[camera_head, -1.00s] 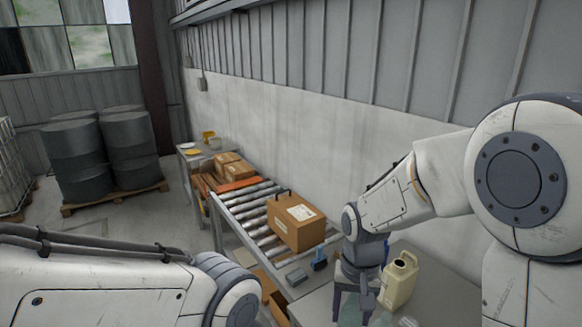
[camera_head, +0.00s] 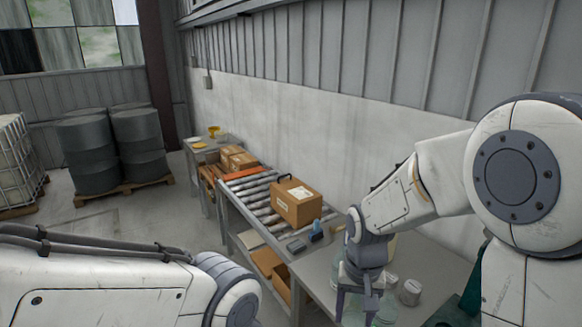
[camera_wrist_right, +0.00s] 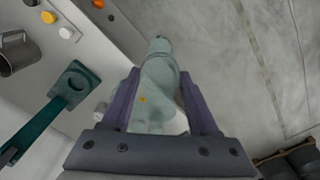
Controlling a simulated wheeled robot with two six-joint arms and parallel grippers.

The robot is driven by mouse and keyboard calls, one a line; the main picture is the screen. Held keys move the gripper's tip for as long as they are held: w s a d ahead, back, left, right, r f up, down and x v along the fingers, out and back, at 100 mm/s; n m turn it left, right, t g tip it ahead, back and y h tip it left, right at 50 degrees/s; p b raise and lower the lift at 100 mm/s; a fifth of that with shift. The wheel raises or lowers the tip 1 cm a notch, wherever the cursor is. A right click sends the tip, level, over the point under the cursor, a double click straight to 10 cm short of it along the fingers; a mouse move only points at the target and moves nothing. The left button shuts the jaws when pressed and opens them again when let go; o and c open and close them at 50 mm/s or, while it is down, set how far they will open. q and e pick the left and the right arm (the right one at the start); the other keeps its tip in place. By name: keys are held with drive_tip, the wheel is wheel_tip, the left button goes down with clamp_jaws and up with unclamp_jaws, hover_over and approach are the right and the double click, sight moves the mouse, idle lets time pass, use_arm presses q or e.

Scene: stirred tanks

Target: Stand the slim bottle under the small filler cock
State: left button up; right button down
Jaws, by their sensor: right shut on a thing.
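The slim bottle (camera_wrist_right: 160,75) is pale grey-green and looks translucent. In the right wrist view it lies between the two fingers of my right gripper (camera_wrist_right: 159,92), which is shut on it, with its neck pointing away from the wrist. In the head view my right gripper (camera_head: 357,305) hangs low over the grey table at the bottom right, and pale glass shows around its fingers. I cannot pick out the small filler cock with certainty. My left gripper is out of view; only its arm shows.
A small jar (camera_head: 410,292) stands on the table. A carton (camera_head: 297,203) sits on the roller conveyor (camera_head: 250,195).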

drive_tip(key=f, duration=0.1)
drive_tip(key=w+f, duration=0.1)
drive_tip(key=f+b, duration=0.1)
drive_tip(key=shift+w+d+f, duration=0.25)
drive_tip(key=shift+d+f, duration=0.05)
use_arm(q)
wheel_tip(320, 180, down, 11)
drive_tip(key=b, duration=0.9)
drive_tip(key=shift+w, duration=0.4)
use_arm(e)
drive_tip(key=d+f+n, duration=0.1)
drive_tip(key=d+f, duration=0.1)
drive_tip(key=f, duration=0.9)
drive_tip(key=d+f+n, duration=0.1)
drive_tip(key=d+f, duration=0.2)
drive_tip(key=f, duration=0.9)
drive_tip(key=shift+d, duration=0.2)
drive_tip(key=shift+w, duration=0.1)
